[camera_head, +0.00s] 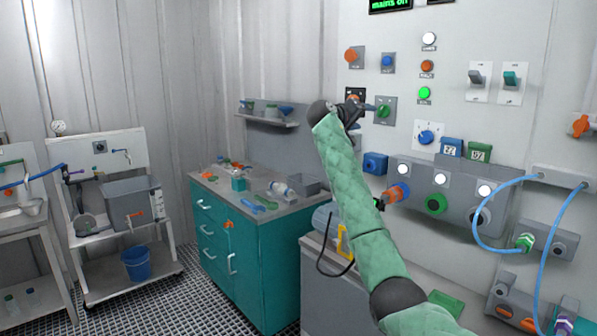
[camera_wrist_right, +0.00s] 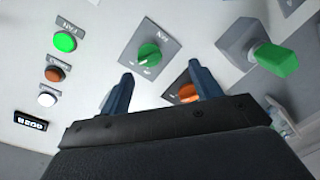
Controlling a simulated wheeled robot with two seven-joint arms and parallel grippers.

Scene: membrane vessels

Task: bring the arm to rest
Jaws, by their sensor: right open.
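My right arm, in a green quilted sleeve, rises from the lower right in the head view. Its dark gripper (camera_head: 366,104) is in front of the wall panel, beside the green fan knob (camera_head: 384,111). In the right wrist view the two blue-grey fingers of the gripper (camera_wrist_right: 162,82) are apart, with nothing between them. The green fan knob (camera_wrist_right: 149,54) shows beyond the fingertips, and an orange knob (camera_wrist_right: 188,93) is partly hidden behind one finger. Contact with the panel cannot be told. My left gripper is not in view.
The wall panel carries a lit green button (camera_head: 424,93), a blue dial (camera_head: 427,136) and switches. A grey box (camera_head: 460,197) with connectors juts out below. Blue hoses (camera_head: 481,228) loop at the right. A teal cabinet (camera_head: 262,262) with tools stands left of my arm.

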